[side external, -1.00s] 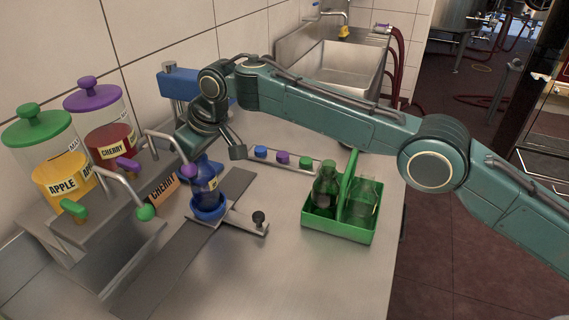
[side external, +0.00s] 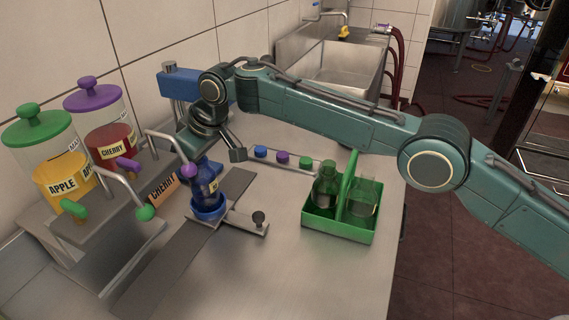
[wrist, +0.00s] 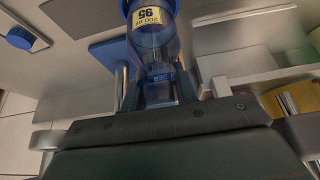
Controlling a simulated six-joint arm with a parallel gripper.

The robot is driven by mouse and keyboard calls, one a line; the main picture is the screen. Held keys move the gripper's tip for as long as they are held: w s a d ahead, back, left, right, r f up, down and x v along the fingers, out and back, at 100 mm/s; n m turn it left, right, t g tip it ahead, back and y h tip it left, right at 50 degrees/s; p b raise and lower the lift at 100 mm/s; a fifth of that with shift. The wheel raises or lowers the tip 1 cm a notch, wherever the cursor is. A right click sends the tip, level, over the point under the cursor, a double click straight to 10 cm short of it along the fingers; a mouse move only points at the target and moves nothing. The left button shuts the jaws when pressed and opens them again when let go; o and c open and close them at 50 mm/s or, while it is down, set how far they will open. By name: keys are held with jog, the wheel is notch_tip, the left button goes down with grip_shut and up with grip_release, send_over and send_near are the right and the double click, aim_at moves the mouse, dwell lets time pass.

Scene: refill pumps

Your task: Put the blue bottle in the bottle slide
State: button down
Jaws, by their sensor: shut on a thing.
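The blue bottle (side external: 205,176) stands about upright at the blue ring holder (side external: 208,208) of the bottle slide (side external: 236,222), with its lower end at or inside the ring; I cannot tell if it is fully seated. My gripper (side external: 213,159) is shut on the bottle's upper part from behind and above. In the wrist view, the bottle (wrist: 153,47) lies between my fingers (wrist: 155,88), with a yellow "200 ml" label facing the camera. The bottle's far side is hidden.
Dispenser taps with purple and green knobs stand close left, under the cherry jar (side external: 112,142) and apple jar (side external: 57,177). A green carrier (side external: 337,228) with green bottles stands right. A rail of coloured caps (side external: 283,158) lies behind. The front counter is clear.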

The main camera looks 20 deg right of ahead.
jog(key=shift+f, duration=0.4)
dwell(0.4)
jog(key=c, duration=1)
grip_release()
